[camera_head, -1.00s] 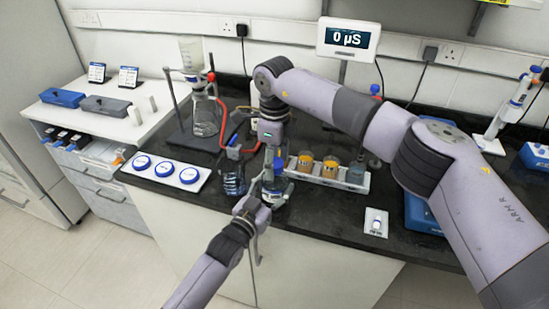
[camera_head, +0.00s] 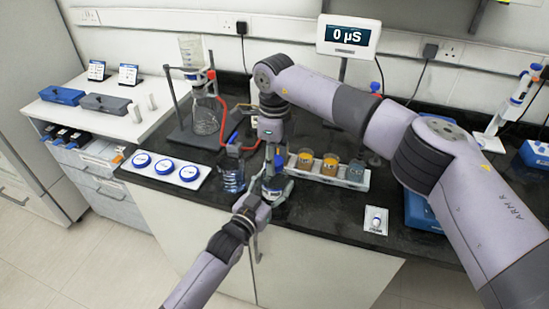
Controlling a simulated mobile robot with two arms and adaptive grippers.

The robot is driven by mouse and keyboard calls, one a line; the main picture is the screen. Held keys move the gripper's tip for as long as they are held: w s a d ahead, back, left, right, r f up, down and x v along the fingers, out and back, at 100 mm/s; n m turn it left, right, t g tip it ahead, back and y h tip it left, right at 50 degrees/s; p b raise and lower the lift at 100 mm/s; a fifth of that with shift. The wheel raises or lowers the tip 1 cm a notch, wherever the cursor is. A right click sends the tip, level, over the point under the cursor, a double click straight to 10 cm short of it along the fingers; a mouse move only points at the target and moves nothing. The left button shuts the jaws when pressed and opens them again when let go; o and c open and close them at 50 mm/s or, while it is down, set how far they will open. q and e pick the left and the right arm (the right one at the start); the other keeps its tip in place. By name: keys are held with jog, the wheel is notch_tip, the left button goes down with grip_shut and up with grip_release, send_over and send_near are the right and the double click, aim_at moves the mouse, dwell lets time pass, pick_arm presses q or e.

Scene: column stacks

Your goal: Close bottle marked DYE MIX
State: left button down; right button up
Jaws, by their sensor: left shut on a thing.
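My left gripper (camera_head: 272,186) is shut on a small clear bottle (camera_head: 279,191) that stands near the counter's front edge. The bottle is mostly hidden by the fingers, and I cannot read any label on it. My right gripper (camera_head: 275,158) comes down from above, directly over this bottle. A small blue part (camera_head: 279,161), which looks like a cap, shows between its fingers at the bottle's top. The view is too small and covered to tell whether the fingers grip it or whether it sits on the neck.
A white plate with several blue-rimmed discs (camera_head: 166,169) lies at left. A clear beaker (camera_head: 231,180) stands close left of the grippers. A white rack (camera_head: 322,177) with orange and grey jars is close right. A stand with a flask (camera_head: 207,118) is behind.

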jog(key=o, duration=0.5)
pick_arm(q)
jog(key=c, duration=0.5)
grip_release()
pick_arm(e)
notch_tip(320, 180, up, 12)
jog(key=shift+w, duration=0.1)
dwell(0.4)
pick_arm(q)
jog(key=v, duration=1.2)
pick_arm(e)
jog(key=shift+f, duration=0.1)
